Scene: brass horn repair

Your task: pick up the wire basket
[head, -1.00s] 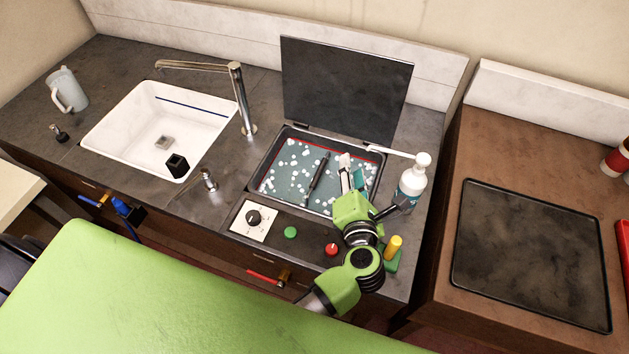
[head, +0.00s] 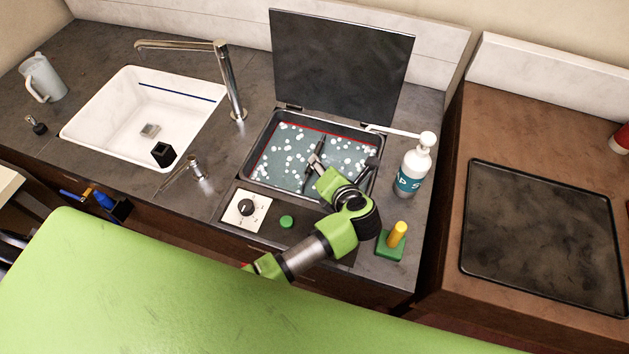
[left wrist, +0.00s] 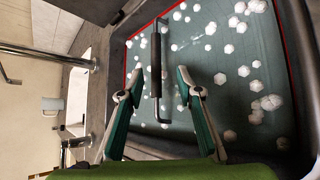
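The wire basket shows only by its dark bar handle (head: 321,147) above the blue-green, bubble-dotted liquid in the sunken tank. Its mesh body cannot be made out. The handle also shows in the left wrist view (left wrist: 155,65), with bent metal ends. My left gripper (head: 316,164) is over the tank, close to the handle. In the left wrist view its two green-padded fingers (left wrist: 160,80) are apart, with the handle in line between their tips. Nothing is clasped; how far the tips are above the handle is unclear. My right gripper is not in view.
The tank's dark rim (head: 252,160) surrounds the liquid, and its raised lid (head: 340,65) stands behind. A white pump bottle (head: 412,168) and a yellow-handled green block (head: 394,240) are close on the right. A faucet (head: 230,80) and white sink (head: 120,115) are left.

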